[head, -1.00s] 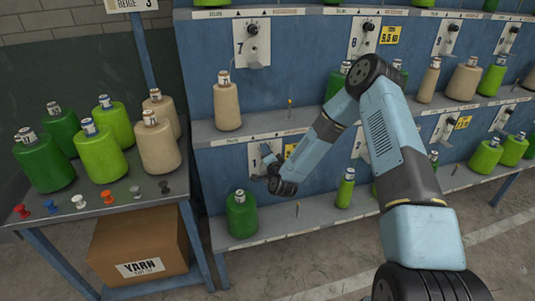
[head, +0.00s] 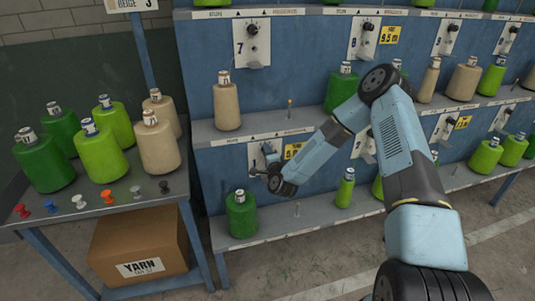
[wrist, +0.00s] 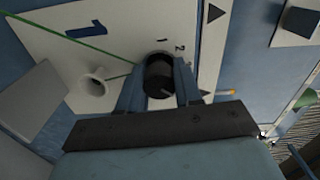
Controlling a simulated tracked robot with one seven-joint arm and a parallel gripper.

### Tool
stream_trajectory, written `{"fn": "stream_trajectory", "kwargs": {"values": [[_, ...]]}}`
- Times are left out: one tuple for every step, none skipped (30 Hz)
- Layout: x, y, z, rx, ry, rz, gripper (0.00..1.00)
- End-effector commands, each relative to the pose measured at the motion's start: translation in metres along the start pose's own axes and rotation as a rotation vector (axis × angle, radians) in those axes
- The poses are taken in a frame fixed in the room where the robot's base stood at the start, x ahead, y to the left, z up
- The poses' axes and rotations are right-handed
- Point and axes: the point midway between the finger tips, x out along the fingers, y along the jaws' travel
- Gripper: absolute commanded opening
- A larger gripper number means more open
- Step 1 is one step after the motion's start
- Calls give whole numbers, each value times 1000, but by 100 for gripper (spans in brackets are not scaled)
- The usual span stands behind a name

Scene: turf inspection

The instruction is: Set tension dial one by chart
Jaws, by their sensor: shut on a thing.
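The white dial plate marked 1 (wrist: 122,32) is on the blue front of the rack. It also shows, partly hidden, in the head view (head: 254,151). Its black tension dial (wrist: 160,66) sits beside the printed small figures 1 and 2; the rest of the scale is hidden. My gripper (wrist: 158,84) is shut on this dial, one finger on each side. In the head view my gripper (head: 268,158) is at the plate, and the dial is too small to make out. A yellow card (head: 294,150) hangs just right of the plate; its text is unreadable. No chart is identifiable.
A white thread guide (wrist: 94,82) with a green thread stands beside the dial. A green cone (head: 241,214) stands on the shelf below. Dial plate 7 (head: 251,42) is above. A side table (head: 104,215) with several cones and coloured pegs is at left.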

Motion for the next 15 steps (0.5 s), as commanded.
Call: {"fn": "stream_trajectory", "kwargs": {"values": [[-1,6,-5,-4,9,10,4],[-1,6,-5,-4,9,11,4],[-1,6,-6,-4,9,11,4],[-1,6,-6,-4,9,11,4],[-2,6,-6,-4,9,11,4],[-2,6,-6,-4,9,11,36],[-2,6,-6,-4,9,11,39],[-2,6,-5,-4,8,11,42],[-1,5,-5,-4,8,10,45],[-1,5,-4,-4,7,10,48],[-1,5,-4,-3,6,9,51],[-1,4,-4,-3,5,8,55],[-1,4,-3,-3,5,8,58],[-1,4,-3,-3,4,7,59],[-1,3,-2,-3,4,6,59]]}}
